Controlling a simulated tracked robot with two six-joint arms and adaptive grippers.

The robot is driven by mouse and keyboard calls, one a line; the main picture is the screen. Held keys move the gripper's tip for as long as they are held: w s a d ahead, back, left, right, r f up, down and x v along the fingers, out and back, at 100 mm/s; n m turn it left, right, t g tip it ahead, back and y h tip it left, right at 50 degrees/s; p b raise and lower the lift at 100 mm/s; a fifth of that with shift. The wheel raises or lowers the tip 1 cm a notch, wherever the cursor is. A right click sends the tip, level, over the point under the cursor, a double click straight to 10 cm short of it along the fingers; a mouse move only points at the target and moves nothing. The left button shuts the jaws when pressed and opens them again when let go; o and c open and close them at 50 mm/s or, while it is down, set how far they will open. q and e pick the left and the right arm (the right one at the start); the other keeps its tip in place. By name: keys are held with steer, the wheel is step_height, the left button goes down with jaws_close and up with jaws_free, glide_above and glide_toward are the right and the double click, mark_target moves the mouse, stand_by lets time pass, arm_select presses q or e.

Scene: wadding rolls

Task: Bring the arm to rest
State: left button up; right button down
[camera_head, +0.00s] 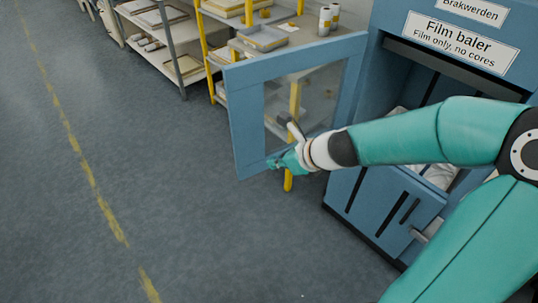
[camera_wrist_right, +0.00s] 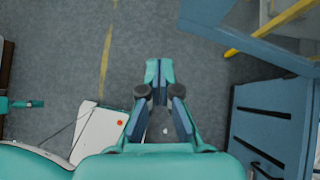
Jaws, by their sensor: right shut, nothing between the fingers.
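My right arm reaches in from the right in the head view, and its right gripper (camera_head: 277,162) is in front of the open blue door (camera_head: 248,125) of the film baler (camera_head: 436,58). The gripper overlaps the lower part of the door frame in this view; I cannot tell from it whether they touch. In the wrist view the right gripper (camera_wrist_right: 159,72) has its tips together with nothing between them, over bare floor, and the blue door (camera_wrist_right: 250,35) is apart from it at the upper right.
The baler's lower blue front (camera_wrist_right: 272,125) is to the right in the wrist view. Pale film shows in the baler's opening, partly behind my arm. Shelves (camera_head: 185,65) with trays and cans stand at the back. The grey floor (camera_head: 150,150) on the left is clear, with a yellow line.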

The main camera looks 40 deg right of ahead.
steer(key=shift+s+a+r, duration=0.15)
steer(key=shift+s+r, duration=0.05)
steer(key=shift+r, duration=0.1)
steer(key=s+a+f+n+g, duration=0.2)
steer(key=s+a+f+n, duration=0.2)
steer(key=f+n, duration=0.6)
steer(key=s+a+f+n+g+y, duration=0.1)
steer(key=s+a+f+n+g, duration=0.2)
steer(key=a+f+n, duration=0.5)
steer(key=s+a+f+n+g+y, duration=0.1)
steer(key=s+a+f+n+g, duration=0.2)
steer(key=f+n, duration=0.9)
steer(key=shift+s+a+f+n, duration=0.15)
steer(key=shift+s+a+n, duration=0.55)
steer(key=shift+s+a, duration=1.05)
steer(key=shift+w+a, duration=0.3)
